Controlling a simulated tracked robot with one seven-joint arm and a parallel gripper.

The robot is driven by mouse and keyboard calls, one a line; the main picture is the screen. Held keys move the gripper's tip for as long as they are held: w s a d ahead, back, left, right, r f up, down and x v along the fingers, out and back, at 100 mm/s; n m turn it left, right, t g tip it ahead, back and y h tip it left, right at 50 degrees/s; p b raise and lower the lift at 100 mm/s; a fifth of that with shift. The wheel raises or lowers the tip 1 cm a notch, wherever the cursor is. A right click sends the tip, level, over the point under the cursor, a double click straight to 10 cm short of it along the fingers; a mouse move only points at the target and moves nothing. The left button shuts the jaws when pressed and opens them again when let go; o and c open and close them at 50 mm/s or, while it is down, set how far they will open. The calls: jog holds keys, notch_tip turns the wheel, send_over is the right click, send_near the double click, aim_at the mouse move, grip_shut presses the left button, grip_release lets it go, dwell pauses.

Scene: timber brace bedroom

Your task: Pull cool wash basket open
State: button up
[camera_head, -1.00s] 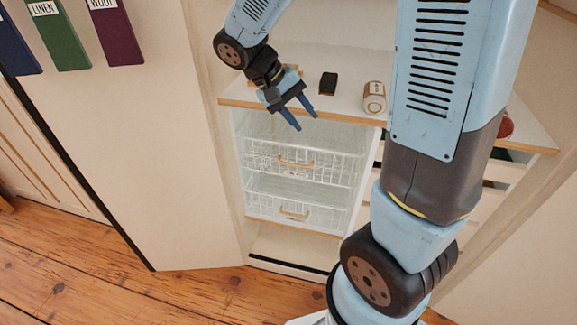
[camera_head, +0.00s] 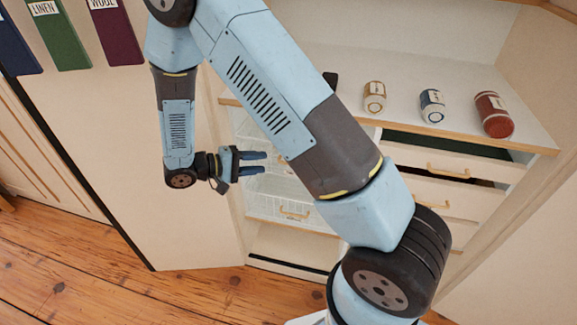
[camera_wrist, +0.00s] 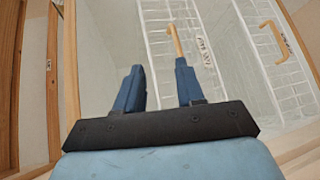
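Two white wire baskets sit one above the other in the cabinet bay, each with a wooden handle. In the head view my arm hides most of the upper basket (camera_head: 243,125); the lower basket's handle (camera_head: 295,214) shows below the arm. My gripper (camera_head: 264,162) is open and empty, in front of the baskets, fingers pointing right. In the wrist view my open gripper (camera_wrist: 160,85) has the nearer wooden handle (camera_wrist: 175,42) just beyond its right fingertip; contact cannot be told. A small label (camera_wrist: 205,50) beside it is too small to read. The other handle (camera_wrist: 272,40) is farther right.
The countertop (camera_head: 455,120) above holds a gold-banded jar (camera_head: 374,97), a blue jar (camera_head: 432,105) and a red jar (camera_head: 494,114). Drawers with handles (camera_head: 448,172) are to the right. Open wooden floor (camera_head: 90,270) lies in front.

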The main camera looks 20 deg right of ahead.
notch_tip(320, 180, down, 5)
jog(key=a+n+t, duration=0.1)
jog(key=a+t, duration=0.1)
jog(key=a, duration=0.1)
jog(key=r+x, duration=0.1)
jog(key=x, duration=1.3)
jog(key=shift+d+h, duration=0.2)
jog(key=shift+h, duration=0.2)
jog(key=shift+r, duration=0.15)
jog(key=shift+s, duration=0.1)
grip_shut()
